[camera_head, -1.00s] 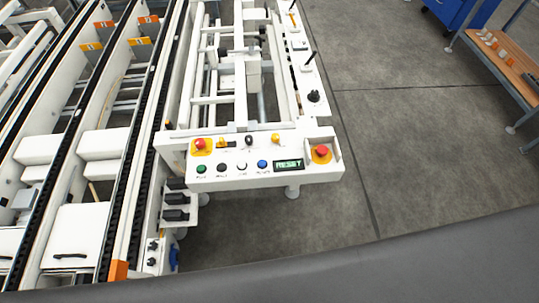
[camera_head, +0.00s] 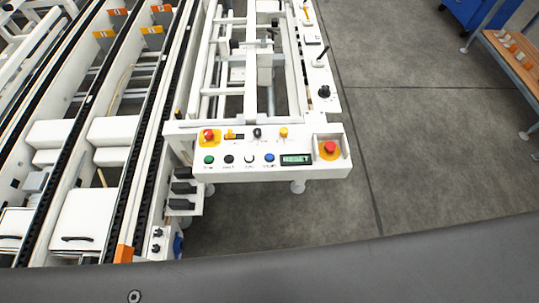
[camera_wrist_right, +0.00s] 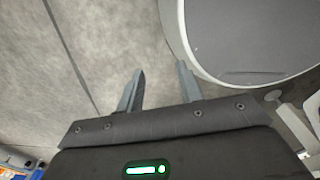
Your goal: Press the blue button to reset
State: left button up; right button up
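The blue button (camera_head: 269,157) sits on the white control panel (camera_head: 225,174) in the head view, in a row with green, black and white buttons. A small display (camera_head: 296,159) to its right reads RESET. Neither gripper shows in the head view. In the right wrist view my right gripper (camera_wrist_right: 160,85) is open, with its two fingers apart and nothing between them, above grey floor. The blue button is not recognisable in the right wrist view.
Red emergency buttons on yellow bases sit at the panel's left (camera_head: 208,136) and right (camera_head: 330,149). Conveyor rails (camera_head: 139,130) run along the left. A wooden-topped table (camera_head: 515,60) stands at the upper right. Grey floor (camera_head: 430,140) is clear right of the panel.

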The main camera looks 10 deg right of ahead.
grip_shut()
dwell(1.7)
